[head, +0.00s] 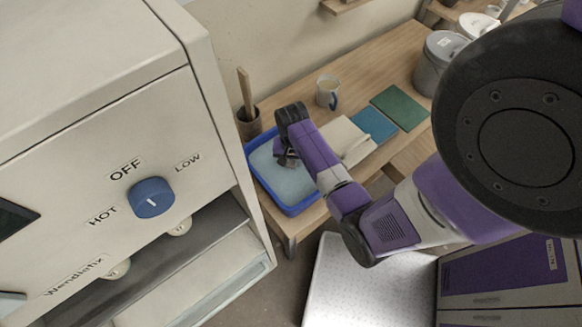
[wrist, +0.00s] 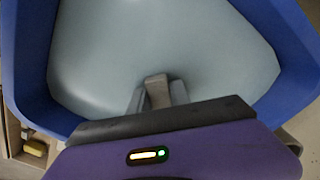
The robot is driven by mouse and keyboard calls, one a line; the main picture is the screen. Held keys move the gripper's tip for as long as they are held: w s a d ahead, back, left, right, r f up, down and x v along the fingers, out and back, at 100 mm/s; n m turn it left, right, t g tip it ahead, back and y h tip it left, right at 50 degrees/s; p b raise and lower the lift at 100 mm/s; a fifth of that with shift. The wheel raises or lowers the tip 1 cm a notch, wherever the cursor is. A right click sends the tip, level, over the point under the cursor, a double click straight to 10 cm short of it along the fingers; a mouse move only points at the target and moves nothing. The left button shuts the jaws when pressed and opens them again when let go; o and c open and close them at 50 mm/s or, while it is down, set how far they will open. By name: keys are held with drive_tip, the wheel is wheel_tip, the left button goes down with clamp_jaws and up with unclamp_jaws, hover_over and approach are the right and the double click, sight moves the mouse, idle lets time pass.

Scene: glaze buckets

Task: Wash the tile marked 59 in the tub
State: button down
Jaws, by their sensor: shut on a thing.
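The tub (head: 300,208) is blue with pale grey-blue water in it, on the wooden table. Its blue wall also shows in the wrist view (wrist: 28,60). My gripper (head: 288,161) is over the tub, pointing down, and its fingers show at the bottom centre of the wrist view (wrist: 158,98). It is shut on a small grey-brown tile (wrist: 156,88), seen nearly edge-on against the water. No number can be read on the tile. I cannot tell whether its lower end touches the water.
A dark pot (head: 247,122) with a wooden stick stands left of the tub, and a mug (head: 327,92) behind it. A cream cloth (head: 347,137), a blue mat (head: 374,124) and a green mat (head: 400,106) lie to the right. A grey bucket (head: 434,65) stands beyond.

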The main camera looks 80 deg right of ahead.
drive_tip(key=shift+a, duration=0.1)
drive_tip(key=shift+a, duration=1.1)
drive_tip(key=shift+d, duration=1.25)
drive_tip(key=shift+r, duration=3.8)
wheel_tip(320, 180, up, 6)
drive_tip(key=shift+r, duration=0.15)
